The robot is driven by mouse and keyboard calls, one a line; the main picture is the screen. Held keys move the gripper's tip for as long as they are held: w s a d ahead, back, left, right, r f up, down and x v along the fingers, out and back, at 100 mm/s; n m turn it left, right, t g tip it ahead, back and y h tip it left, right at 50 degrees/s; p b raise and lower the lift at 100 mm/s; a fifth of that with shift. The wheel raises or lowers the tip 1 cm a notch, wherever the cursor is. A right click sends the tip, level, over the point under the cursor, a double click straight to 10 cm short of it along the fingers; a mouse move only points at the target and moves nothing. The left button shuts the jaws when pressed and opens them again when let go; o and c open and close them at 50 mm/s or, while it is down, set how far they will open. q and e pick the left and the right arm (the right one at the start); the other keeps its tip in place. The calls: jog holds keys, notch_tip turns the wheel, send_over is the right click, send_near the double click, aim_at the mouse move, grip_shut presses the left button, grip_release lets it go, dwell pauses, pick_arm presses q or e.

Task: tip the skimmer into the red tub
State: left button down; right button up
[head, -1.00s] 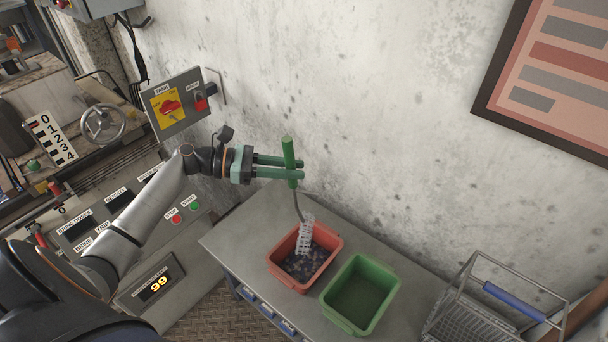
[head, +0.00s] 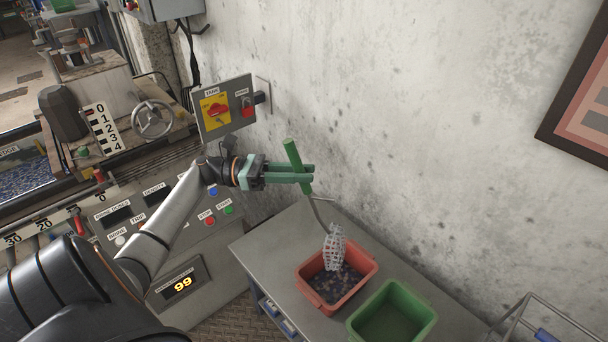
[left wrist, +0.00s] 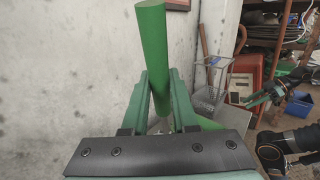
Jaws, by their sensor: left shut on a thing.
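The skimmer has a green handle (head: 296,163), a bent thin rod and a pale mesh basket (head: 334,248). My left gripper (head: 309,174) is shut on the handle, above and behind the red tub. The handle also stands between the fingers in the left wrist view (left wrist: 154,60). The basket hangs steeply over the back part of the red tub (head: 319,302). Red shows through its mesh. Dark and bluish bits lie in the tub. Whether the basket touches them, I cannot tell. My right gripper (left wrist: 268,94) shows small at the right of the left wrist view; its opening is unclear.
A green tub (head: 411,306) stands beside the red one on the grey table (head: 285,240). The wall is close behind. A switch panel (head: 227,108) is left of my gripper. A wire basket (head: 545,325) is at the lower right.

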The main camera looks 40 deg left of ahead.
pick_arm(q)
jog(key=shift+s+a+f+b, duration=0.15)
jog(key=shift+a+f+b, duration=0.25)
jog(key=shift+b, duration=0.2)
jog(key=shift+s+a+f+t+h+b, duration=0.15)
jog(key=shift+s+a+f+h+b, duration=0.05)
jog(key=shift+a+b, duration=0.25)
jog(key=shift+s+a+f+t+h+b, duration=0.1)
jog(key=shift+s+a+f+h+b, duration=0.1)
jog(key=shift+a+b, duration=0.3)
jog(key=shift+s+a+f+t+h+b, duration=0.15)
jog(key=shift+a+f+h+b, duration=0.05)
jog(key=shift+a+b, duration=0.25)
